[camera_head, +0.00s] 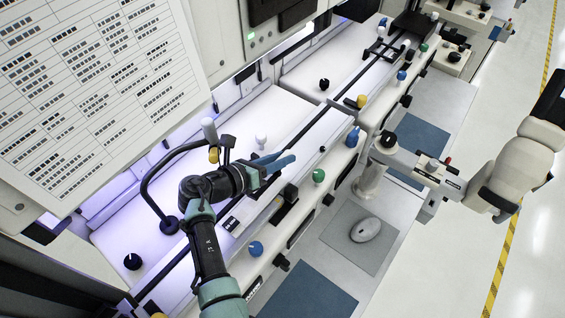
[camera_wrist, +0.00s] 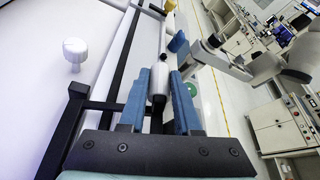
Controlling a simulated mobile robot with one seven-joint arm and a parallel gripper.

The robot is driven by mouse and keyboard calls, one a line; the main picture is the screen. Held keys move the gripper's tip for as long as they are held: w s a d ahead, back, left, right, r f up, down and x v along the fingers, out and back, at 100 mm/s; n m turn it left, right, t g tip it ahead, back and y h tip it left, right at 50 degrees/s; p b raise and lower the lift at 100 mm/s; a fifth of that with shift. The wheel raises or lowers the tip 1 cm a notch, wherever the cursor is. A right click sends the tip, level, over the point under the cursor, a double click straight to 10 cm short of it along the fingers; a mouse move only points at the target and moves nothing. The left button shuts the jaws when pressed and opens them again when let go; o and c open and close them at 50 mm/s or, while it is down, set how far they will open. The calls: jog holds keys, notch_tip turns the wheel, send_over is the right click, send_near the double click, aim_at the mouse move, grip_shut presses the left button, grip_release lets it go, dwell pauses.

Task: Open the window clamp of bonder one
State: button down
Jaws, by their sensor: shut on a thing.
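My gripper (camera_head: 285,159) is over the near bonder (camera_head: 243,208), with its blue fingers pointing right. In the wrist view my gripper (camera_wrist: 159,88) is shut on a light grey lever handle (camera_wrist: 158,78), which stands between the two blue fingers. A dark rod runs down from the handle between the fingers. A black bar frame (camera_wrist: 103,105), which looks like the window clamp, lies beside and behind the fingers. In the head view my gripper hides the handle and most of the clamp. I cannot tell the clamp's angle.
A black curved arm (camera_head: 149,185) rises left of my gripper. A white knob (camera_head: 261,141) stands behind it. Green (camera_head: 318,175) and blue (camera_head: 256,248) knobs line the front. A microscope-like unit (camera_head: 430,172) stands at the right. A second bonder (camera_head: 335,68) is further back.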

jog(key=shift+w+a+r, duration=0.15)
jog(key=shift+r, duration=0.05)
jog(key=c, duration=1)
grip_release()
jog(key=o, duration=0.4)
jog(key=shift+f, duration=0.15)
jog(key=b+v, duration=0.1)
jog(key=v, duration=1.2)
jog(key=shift+b, duration=0.35)
